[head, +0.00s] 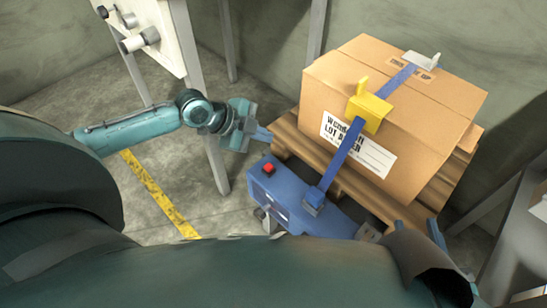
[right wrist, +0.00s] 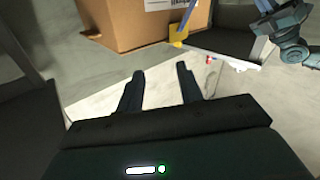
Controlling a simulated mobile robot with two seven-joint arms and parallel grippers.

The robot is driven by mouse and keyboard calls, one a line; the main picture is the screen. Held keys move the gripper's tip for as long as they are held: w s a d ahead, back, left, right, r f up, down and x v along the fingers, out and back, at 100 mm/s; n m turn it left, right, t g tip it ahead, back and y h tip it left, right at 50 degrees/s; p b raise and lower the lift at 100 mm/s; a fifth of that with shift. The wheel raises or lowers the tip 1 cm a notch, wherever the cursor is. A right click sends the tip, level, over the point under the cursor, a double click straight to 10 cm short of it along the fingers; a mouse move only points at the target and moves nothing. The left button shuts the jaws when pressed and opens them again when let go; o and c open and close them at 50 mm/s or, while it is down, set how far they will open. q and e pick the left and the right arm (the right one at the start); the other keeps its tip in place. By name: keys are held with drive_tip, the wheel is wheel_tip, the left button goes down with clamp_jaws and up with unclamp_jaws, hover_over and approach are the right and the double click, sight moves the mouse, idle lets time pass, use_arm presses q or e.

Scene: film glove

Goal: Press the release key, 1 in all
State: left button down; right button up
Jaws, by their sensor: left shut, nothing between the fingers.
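A red key (head: 267,169) sits on top of a blue device (head: 290,197) beside the box. A small red spot also shows in the right wrist view (right wrist: 209,58). My left gripper (head: 267,135) is shut and empty, just above the red key in the picture and apart from it. My right gripper (right wrist: 160,78) is open, with nothing between its two fingers. It points toward the floor side of the box in the right wrist view.
A cardboard box (head: 420,130) with a blue strap (head: 345,155) and a yellow corner piece (head: 370,112) stands on a wooden pallet (head: 345,190). A white panel (head: 160,35) on legs stands at upper left. A yellow floor line (head: 158,195) crosses clear floor.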

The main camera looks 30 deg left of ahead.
drive_tip(key=shift+s, duration=0.1)
use_arm(q)
drive_tip(key=b, duration=0.7)
hover_over(269, 167)
drive_tip(key=a, duration=0.1)
drive_tip(key=f, duration=0.6)
drive_tip(key=shift+s+f, duration=0.3)
drive_tip(key=shift+f, duration=0.1)
drive_tip(key=shift+f+b, duration=0.55)
drive_tip(key=shift+f, duration=0.45)
use_arm(e)
drive_tip(key=shift+a+t+y, duration=0.7)
drive_tip(key=shift+a+y, duration=0.25)
drive_tip(key=shift+y, duration=0.35)
use_arm(q)
drive_tip(key=shift+f, duration=0.4)
use_arm(e)
drive_tip(key=shift+f, duration=0.1)
